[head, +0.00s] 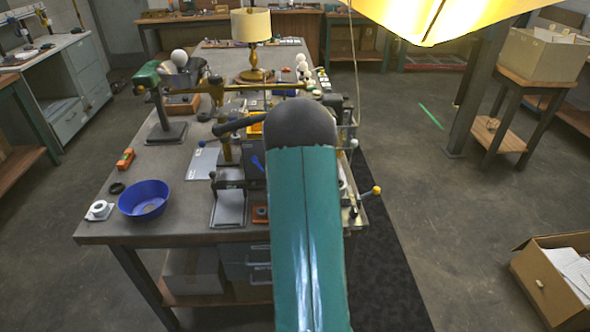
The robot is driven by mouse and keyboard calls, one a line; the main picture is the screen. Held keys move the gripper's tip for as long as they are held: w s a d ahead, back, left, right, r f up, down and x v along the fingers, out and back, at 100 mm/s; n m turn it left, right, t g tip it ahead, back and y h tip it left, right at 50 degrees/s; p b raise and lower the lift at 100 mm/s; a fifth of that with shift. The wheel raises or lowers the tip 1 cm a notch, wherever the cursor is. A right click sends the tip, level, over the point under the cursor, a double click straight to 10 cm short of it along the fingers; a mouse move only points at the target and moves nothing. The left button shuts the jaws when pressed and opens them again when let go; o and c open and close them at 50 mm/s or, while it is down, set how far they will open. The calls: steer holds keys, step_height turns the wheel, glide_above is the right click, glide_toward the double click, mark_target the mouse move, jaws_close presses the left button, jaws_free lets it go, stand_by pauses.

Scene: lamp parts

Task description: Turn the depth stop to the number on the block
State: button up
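A small bench press with a brass-coloured upright (219,125) stands on the workbench, left of my arm. A dark horizontal part crosses it near the top, and a grey base plate (229,207) lies at its front. The depth stop cannot be made out at this size. A small orange block (125,158) lies at the bench's left side; any number on it is too small to read. My teal arm link and its dark joint cover the middle of the bench and part of the press. My gripper is not visible.
A lamp with a cream shade (251,27) stands at the back. A yellow lit shade (437,15) hangs upper right. An open carton (560,275) stands on the floor.

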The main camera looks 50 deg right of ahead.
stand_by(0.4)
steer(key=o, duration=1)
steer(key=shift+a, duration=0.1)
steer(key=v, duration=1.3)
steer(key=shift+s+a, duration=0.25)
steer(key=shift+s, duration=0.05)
